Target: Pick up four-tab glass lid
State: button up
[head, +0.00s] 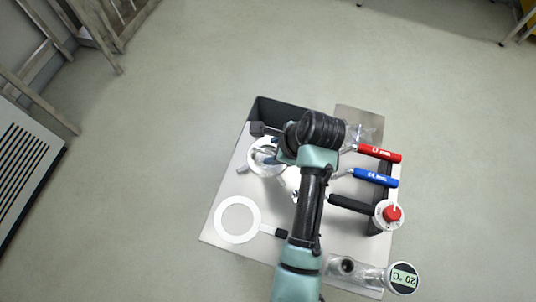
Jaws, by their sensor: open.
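A clear, shiny round piece that looks like the glass lid (264,158) lies on the pale bench top in the head view. Its right side is hidden by my arm, and I cannot make out all its tabs. My gripper (277,134) is open and sits at the end of my wrist, over the back part of the bench and close to the lid. Its fingertips are mostly hidden, so I cannot tell if they touch the lid. Nothing visible is held.
The bench (219,199) carries a white ring (221,220) at front left. Red (379,153) and blue (375,177) valve handles, a red-topped knob (392,214) and a temperature gauge (403,278) line the right. A dark open box (285,110) is behind. Floor around is clear.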

aim_at(269, 151)
jog(key=x, duration=0.3)
jog(key=shift+w, duration=0.15)
jog(key=shift+c, duration=0.2)
grip_shut()
dwell(1.1)
